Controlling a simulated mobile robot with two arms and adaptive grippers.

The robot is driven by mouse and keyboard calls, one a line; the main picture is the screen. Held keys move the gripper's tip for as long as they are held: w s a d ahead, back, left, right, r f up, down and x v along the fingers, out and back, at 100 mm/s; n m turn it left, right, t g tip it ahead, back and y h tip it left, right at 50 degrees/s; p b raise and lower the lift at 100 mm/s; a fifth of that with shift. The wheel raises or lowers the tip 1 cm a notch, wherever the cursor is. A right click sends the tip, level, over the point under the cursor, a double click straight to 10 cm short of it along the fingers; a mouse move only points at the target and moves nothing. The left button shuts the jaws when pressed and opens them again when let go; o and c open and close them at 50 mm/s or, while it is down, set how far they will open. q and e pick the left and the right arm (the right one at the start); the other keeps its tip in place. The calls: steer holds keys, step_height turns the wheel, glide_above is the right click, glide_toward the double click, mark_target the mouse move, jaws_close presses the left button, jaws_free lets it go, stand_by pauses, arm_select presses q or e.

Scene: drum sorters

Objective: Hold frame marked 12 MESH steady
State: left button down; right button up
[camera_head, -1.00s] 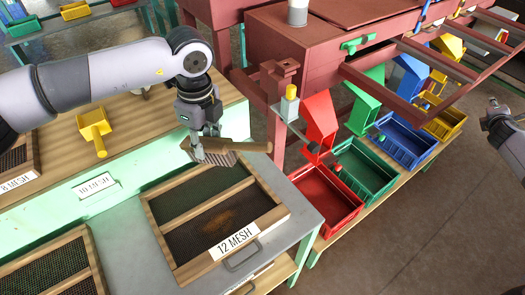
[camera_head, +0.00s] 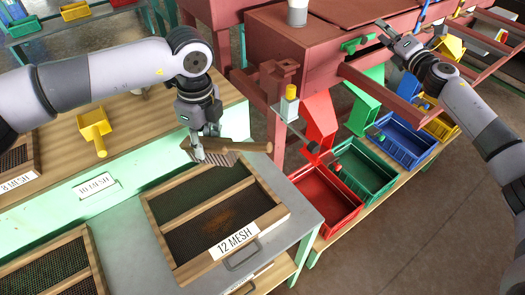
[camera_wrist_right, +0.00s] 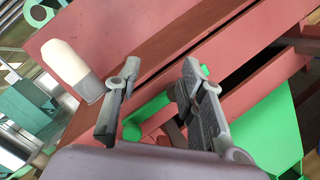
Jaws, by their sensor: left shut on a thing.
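The frame marked 12 MESH (camera_head: 220,194) is a wooden frame with dark mesh, lying on the grey bench top, its white label on the near bar. A brownish patch lies on its mesh. My left gripper (camera_head: 207,155) is at the frame's far edge, shut on a wooden-handled brush (camera_head: 245,146) with bristles below. I cannot tell whether the brush touches the frame. My right gripper (camera_head: 391,33) is open over the red machine. In the right wrist view, its fingers (camera_wrist_right: 158,85) are spread, with a green handle (camera_wrist_right: 148,117) behind them; I see no contact.
The red machine (camera_head: 292,48) stands at the back, with red, green, blue and yellow chutes above matching bins, including the red bin (camera_head: 322,199). A grey-white cylinder (camera_head: 297,14) stands on it. A yellow scoop (camera_head: 95,128) lies left on the wooden bench.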

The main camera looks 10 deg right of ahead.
steer(key=a+r+n+g+y, duration=0.1)
steer(key=a+n+y, duration=0.1)
steer(key=a, duration=0.5)
steer(key=s+a+r+n+g+y, duration=0.1)
steer(key=a+y, duration=0.2)
steer(key=a, duration=0.4)
steer(key=a+r+n+g+y, duration=0.1)
steer(key=a+n+y, duration=0.1)
steer(key=a, duration=0.5)
steer(key=shift+s+r+n+y, duration=0.1)
steer(key=shift+s+n+y, duration=0.25)
steer(key=shift+y, duration=0.25)
steer(key=s+a+f+n+g+y, duration=0.2)
steer(key=s+a+g, duration=0.1)
steer(key=a, duration=0.4)
steer(key=s+a+f+n+g+y, duration=0.1)
steer(key=s+a+f+n+g, duration=0.15)
steer(key=a, duration=0.35)
steer(key=s+a+f+n+g+h, duration=0.1)
steer(key=s+a+f+n+g, duration=0.1)
steer(key=s+a+f+g, duration=0.4)
steer(key=g+h, duration=0.4)
steer(key=h, duration=0.9)
glide_above(262, 182)
step_height(262, 182, down, 11)
steer(key=shift+n, duration=0.4)
step_height(262, 182, down, 11)
steer(key=shift+f, duration=0.2)
